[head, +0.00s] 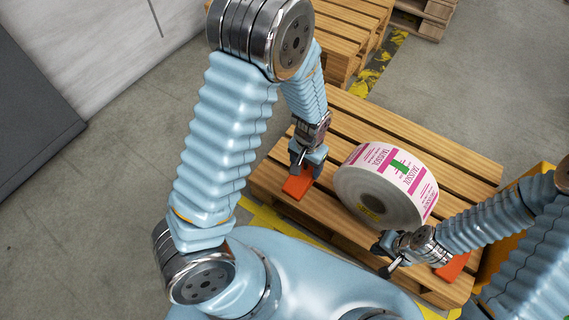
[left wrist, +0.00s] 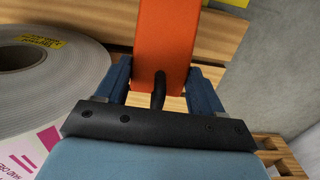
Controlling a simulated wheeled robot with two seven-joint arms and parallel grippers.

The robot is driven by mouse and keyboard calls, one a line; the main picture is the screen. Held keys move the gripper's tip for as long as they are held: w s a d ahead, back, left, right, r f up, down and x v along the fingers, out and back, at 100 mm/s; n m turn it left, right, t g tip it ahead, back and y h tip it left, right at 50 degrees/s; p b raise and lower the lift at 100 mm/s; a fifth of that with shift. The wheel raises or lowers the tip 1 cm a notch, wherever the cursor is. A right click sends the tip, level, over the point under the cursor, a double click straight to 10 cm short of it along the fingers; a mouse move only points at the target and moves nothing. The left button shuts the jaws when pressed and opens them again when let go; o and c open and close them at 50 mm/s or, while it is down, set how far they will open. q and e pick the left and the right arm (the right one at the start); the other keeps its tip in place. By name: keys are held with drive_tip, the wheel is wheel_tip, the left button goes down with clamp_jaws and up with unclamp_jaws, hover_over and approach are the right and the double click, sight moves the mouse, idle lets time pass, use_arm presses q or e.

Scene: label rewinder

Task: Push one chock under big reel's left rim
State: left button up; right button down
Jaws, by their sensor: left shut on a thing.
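The big reel (head: 362,196) is a roll of white labels with pink print and a green mark, and it rests on the wooden pallet (head: 461,169). My left gripper (head: 300,172) is shut on an orange chock (head: 298,186), low over the pallet boards left of the reel. A gap shows between this chock and the reel. In the left wrist view the chock (left wrist: 165,42) sits between the blue fingers, with the reel (left wrist: 62,88) to its left. My right gripper (head: 384,258) is by the reel's lower right side; its jaw opening is unclear. A second orange chock (head: 453,267) is partly hidden behind the right arm.
More stacked pallets (head: 345,35) stand at the back, beside black and yellow floor tape (head: 378,68). A yellow-orange object (head: 497,262) is at the right, behind my right arm. Pallet boards left of the reel are clear apart from the held chock.

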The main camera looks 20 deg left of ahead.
use_arm(q)
drive_tip(key=shift+w+a+f+b, duration=0.35)
drive_tip(key=shift+w+a+f, duration=0.8)
drive_tip(key=shift+a+f, duration=0.6)
drive_tip(key=shift+w+a+f+b, duration=0.3)
drive_tip(key=shift+w+a+f, duration=1)
drive_tip(key=shift+f, duration=0.8)
drive_tip(key=shift+w+a+f+b, duration=0.35)
drive_tip(key=shift+w+a+f, duration=0.65)
drive_tip(key=shift+a+f, duration=0.8)
drive_tip(key=shift+d+f, duration=0.1)
drive_tip(key=shift+d, duration=0.05)
drive_tip(key=shift+f, duration=0.1)
drive_tip(key=shift+f, duration=0.15)
drive_tip(key=o, duration=1.3)
